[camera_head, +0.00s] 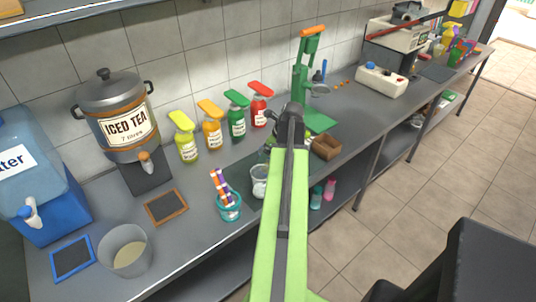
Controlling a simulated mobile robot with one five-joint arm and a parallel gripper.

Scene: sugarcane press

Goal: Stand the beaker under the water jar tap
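The blue water jar (38,165) stands at the far left of the counter, cut off by the picture edge. Its white tap (30,212) faces the front. A clear cup-like vessel, which looks like the beaker (259,174), shows just left of my green arm, right of the teal cup. My gripper (270,146) is mostly hidden behind the arm near this vessel; its fingers cannot be made out, nor whether they touch it. A wider translucent container (126,252) with some pale liquid stands at the front left, right of the water jar.
A blue-framed slate (72,258) lies in front of the water jar. Syrup bottles (211,130) line the wall. The counter (190,238) front is partly clear.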

